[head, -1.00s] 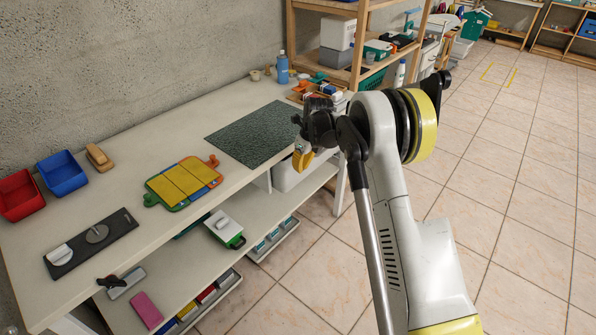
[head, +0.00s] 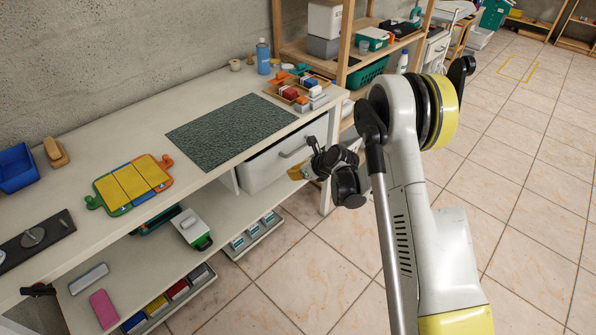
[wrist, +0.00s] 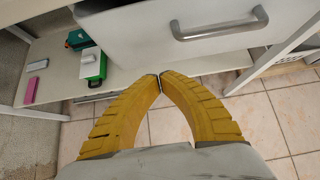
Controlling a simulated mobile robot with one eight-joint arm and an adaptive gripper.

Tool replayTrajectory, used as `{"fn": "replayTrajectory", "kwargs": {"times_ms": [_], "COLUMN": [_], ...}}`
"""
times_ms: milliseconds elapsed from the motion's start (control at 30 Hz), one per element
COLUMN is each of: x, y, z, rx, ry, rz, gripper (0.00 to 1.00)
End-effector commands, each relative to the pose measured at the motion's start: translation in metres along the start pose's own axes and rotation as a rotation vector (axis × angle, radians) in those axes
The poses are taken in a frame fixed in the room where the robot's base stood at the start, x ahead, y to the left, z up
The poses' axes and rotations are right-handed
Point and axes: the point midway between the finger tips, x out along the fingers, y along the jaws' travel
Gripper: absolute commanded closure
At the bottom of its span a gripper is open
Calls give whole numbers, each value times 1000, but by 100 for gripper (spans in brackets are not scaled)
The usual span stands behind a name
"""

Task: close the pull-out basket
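The white pull-out basket (head: 282,163) is under the right end of the table, with a grey bar handle (head: 294,149) on its front. In the wrist view the basket front (wrist: 145,30) fills the top, with its handle (wrist: 218,28) right of centre. A dark strip shows along its top left edge; I cannot tell how far out it stands. My gripper (head: 294,174) is low in front of the basket, its yellow fingers pointing toward it. In the wrist view the fingertips (wrist: 160,80) meet with nothing between them, below the handle in the picture. Contact with the basket is unclear.
The table leg (head: 326,190) stands right of the basket. The lower shelf (head: 150,262) holds a green-and-white box (head: 190,228) and a pink block (head: 103,308). Small trays jut out beneath. A wooden rack (head: 350,45) stands behind. The tiled floor (head: 510,200) at right is clear.

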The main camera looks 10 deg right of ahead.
Motion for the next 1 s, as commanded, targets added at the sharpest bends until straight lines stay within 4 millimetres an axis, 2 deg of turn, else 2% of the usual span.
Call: {"fn": "replayTrajectory", "kwargs": {"times_ms": [33,200,300,400,633,1000], "x": [15,52,70,80,92,93], "y": [1,1,1,0,0,0], "z": [-3,-4,-2,11,25,28], "rx": [-1,-1,-1,-1,0,0], "ry": [1,1,1,2,2,2], "rz": [1,2,1,1,2,1], "gripper": [100,100,100,100,100,100]}}
